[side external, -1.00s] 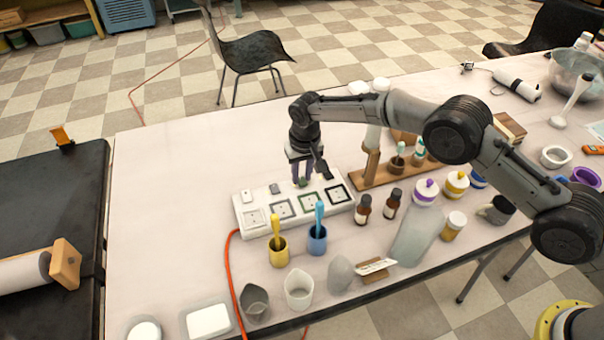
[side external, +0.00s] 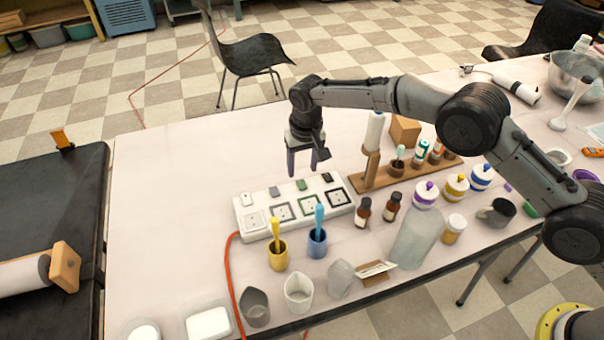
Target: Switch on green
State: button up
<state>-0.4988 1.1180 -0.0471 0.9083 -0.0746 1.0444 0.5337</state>
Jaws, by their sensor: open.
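A white power strip (side external: 251,232) lies on the table. It has a row of sockets outlined in white, grey, green and black, with a small switch behind each one. The green switch (side external: 301,185) sits behind the green-outlined socket (side external: 308,205). It is in plain view, but too small to tell which way it is tipped. My gripper (side external: 303,172) points down, open and empty, with its fingers apart. It hovers above and slightly behind the green switch and does not appear to touch the strip.
A yellow cup (side external: 278,257) and a blue cup (side external: 317,243) stand in front of the strip. Two brown bottles (side external: 363,212) stand to its right, near a wooden rack (side external: 385,179). An orange cord (side external: 228,265) runs from the left end. The table left of the strip is clear.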

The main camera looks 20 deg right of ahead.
notch_tip(320, 180, up, 9)
jog(key=s, duration=0.1)
jog(key=shift+s, duration=0.1)
dwell(0.5)
